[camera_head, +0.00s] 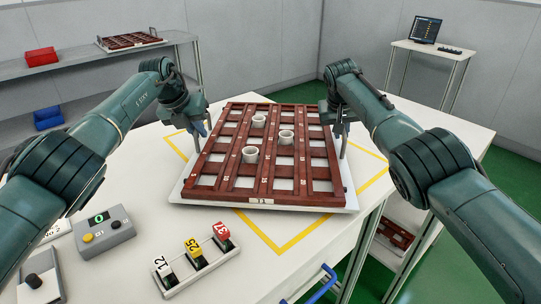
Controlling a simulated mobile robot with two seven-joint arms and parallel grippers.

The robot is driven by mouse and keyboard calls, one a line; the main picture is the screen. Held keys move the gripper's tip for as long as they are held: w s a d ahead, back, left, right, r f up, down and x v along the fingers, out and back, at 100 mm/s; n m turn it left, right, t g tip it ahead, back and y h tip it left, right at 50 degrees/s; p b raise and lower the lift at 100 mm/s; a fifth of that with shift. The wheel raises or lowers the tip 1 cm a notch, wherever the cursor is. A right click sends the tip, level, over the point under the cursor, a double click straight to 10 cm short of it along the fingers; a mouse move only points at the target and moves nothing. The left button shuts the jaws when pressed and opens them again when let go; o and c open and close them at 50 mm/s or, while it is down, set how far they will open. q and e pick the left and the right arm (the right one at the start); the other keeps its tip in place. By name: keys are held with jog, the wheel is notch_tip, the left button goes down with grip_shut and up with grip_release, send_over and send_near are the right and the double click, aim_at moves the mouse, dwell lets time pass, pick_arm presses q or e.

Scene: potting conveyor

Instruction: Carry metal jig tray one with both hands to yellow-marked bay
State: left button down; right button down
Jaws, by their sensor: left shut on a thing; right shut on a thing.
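The metal jig tray (352,199) is a pale plate bearing a red-brown lattice (217,194) with a small label on its front edge. Three white cups stand in the lattice: one at the back (258,121), one to the right (286,137), one in front (250,154). The tray lies over the yellow-marked bay (285,245), whose outline shows around it. I cannot tell whether it touches the table. My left gripper (204,142) is shut on its left edge and my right gripper (341,142) on its right edge; the fingertips are partly hidden.
On the white table (215,275), a number-tag holder (195,267) stands in front of the tray, and a grey button box (105,232) at front left. A blue handle (322,285) juts at the front edge. A shelf behind bears another tray (130,41) and a red bin (41,57).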

pick_arm(q)
jog(key=shift+f+b, duration=0.5)
jog(key=shift+f, duration=0.05)
pick_arm(e)
jog(key=shift+f, duration=0.65)
pick_arm(q)
jog(key=c, duration=1.5)
grip_release()
jog(key=shift+r, duration=0.1)
pick_arm(e)
jog(key=c, duration=1.5)
grip_release()
jog(key=shift+r, duration=0.15)
pick_arm(q)
jog(key=shift+v, duration=0.8)
pick_arm(e)
jog(key=shift+a, duration=0.1)
pick_arm(q)
jog(key=v, duration=0.6)
jog(key=shift+r, duration=0.2)
pick_arm(e)
jog(key=v, duration=1.2)
pick_arm(q)
jog(key=shift+s, duration=0.1)
